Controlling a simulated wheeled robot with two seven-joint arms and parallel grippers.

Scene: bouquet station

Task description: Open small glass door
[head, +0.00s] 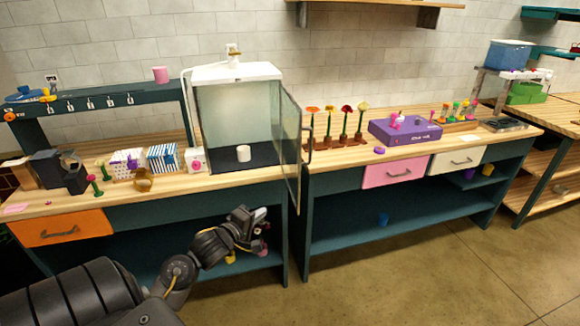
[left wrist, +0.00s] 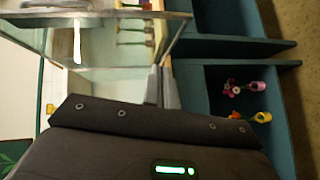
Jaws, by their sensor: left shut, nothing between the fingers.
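The small glass door (head: 291,150) is on the right side of a glass cabinet with a white top (head: 237,72). It stands swung outward, leaving the cabinet front open. Its dark bar handle (head: 309,145) is on the door's right side. My left gripper (head: 258,216) is shut and empty, in front of the bench, below and left of the door. In the left wrist view its fingers (left wrist: 163,88) are together, with glass panels beyond them. My right gripper is out of view.
The wooden bench carries striped boxes (head: 162,158) left of the cabinet, and a row of flowers (head: 337,125) and a purple box (head: 405,130) to its right. An orange drawer (head: 62,228) and pink drawer (head: 395,171) are shut. The floor in front is clear.

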